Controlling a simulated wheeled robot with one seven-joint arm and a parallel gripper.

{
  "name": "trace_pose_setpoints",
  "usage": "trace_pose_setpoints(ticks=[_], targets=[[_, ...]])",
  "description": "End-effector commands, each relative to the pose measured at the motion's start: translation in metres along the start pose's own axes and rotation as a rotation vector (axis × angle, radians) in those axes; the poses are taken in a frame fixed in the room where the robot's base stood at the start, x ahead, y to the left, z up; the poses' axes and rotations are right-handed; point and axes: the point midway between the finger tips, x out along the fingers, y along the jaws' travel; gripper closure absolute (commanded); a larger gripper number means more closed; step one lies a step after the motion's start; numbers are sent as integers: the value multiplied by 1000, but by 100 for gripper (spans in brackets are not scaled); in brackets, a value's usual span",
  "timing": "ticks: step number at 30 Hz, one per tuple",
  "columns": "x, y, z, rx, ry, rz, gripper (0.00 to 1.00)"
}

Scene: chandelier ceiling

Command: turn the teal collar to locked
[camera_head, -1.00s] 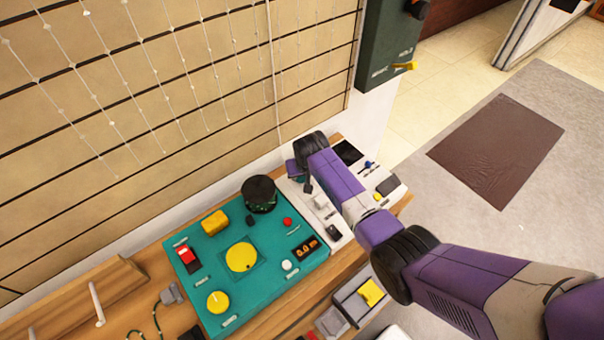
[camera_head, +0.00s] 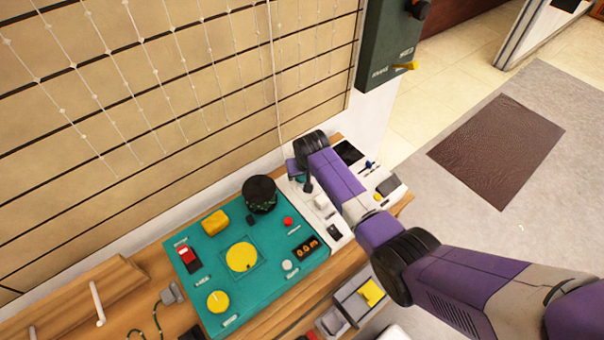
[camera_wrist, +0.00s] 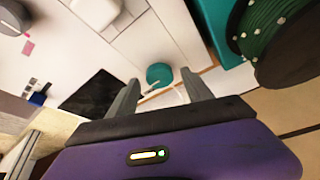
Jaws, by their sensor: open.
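The teal collar (camera_wrist: 159,74) shows as a small round teal piece on the white panel (camera_wrist: 70,45) in the wrist view. My gripper (camera_wrist: 160,80) is open, with one finger on each side of the collar in the picture. I cannot tell how far the fingertips are from it, and I see no contact. The collar's lock marking cannot be read.
A dark spool with green winding (camera_wrist: 290,40) stands close by on the right in the wrist view; it also shows in the head view (camera_head: 260,193). A teal board (camera_head: 212,250) with knobs and switches lies left of the white panel. A slatted wall (camera_head: 180,110) rises behind.

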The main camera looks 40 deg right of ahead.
Motion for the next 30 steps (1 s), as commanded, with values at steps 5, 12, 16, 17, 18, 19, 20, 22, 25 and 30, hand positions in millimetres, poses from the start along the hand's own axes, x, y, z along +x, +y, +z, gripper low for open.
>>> trace_pose_setpoints(ticks=[5,12,16,17,18,19,20,22,25,30], targets=[[-23,0,0,1,2,-1,41],[-56,0,0,2,2,0,41],[-67,0,-1,1,2,0,41],[-69,0,0,1,1,0,41],[-70,0,0,1,1,0,41],[-71,0,0,1,1,0,41],[-72,0,0,1,1,0,41],[-73,0,0,1,1,1,41],[-73,0,0,1,0,1,41],[-72,0,0,1,0,1,41]])
